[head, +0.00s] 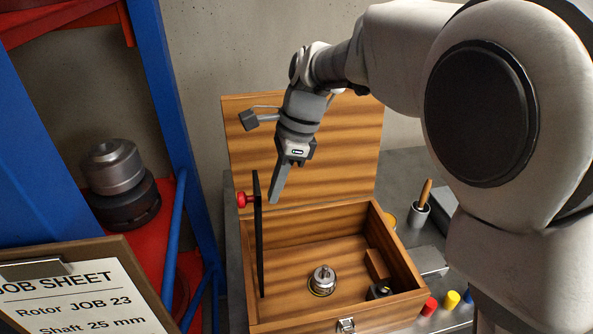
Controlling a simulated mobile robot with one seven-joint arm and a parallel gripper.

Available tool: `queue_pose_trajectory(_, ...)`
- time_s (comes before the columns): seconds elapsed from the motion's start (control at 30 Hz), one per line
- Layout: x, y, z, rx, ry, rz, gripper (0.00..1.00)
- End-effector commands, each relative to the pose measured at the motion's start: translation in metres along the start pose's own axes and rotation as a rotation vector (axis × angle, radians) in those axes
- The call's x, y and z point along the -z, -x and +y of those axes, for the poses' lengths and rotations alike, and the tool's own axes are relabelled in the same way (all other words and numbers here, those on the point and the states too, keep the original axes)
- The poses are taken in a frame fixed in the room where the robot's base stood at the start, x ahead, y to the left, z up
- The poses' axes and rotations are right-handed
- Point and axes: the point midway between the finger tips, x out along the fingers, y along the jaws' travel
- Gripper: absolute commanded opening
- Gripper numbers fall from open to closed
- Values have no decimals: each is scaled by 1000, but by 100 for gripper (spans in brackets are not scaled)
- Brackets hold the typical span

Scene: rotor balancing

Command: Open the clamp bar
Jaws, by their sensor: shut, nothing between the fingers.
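The clamp bar appears to be the thin black bar (259,240) with a red knob (243,199) on its left side. It stands upright at the left of the open wooden box (340,303), its lower end down inside the box. My gripper (273,198) is shut and empty, pointing down just right of the bar's upper part. A small gap shows between them in this view; whether they touch in depth I cannot tell. A small metal part (322,279) sits on the box floor.
The box's lid (345,140) stands open behind. A job sheet (70,300) and a blue frame (165,110) are at the left. Red (430,306) and yellow (452,299) pieces and a cup with a wooden-handled tool (419,213) lie right of the box.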

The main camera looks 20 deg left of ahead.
Motion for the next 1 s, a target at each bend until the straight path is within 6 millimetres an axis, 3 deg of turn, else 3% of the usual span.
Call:
queue_pose_trajectory(0.5, -11, -2, 0, -2, -1, 0, 0)
queue_pose_trajectory(0.8, -58, -12, 0, -4, 1, 1, 0)
queue_pose_trajectory(1.0, -66, -18, 0, -2, -2, 1, 0)
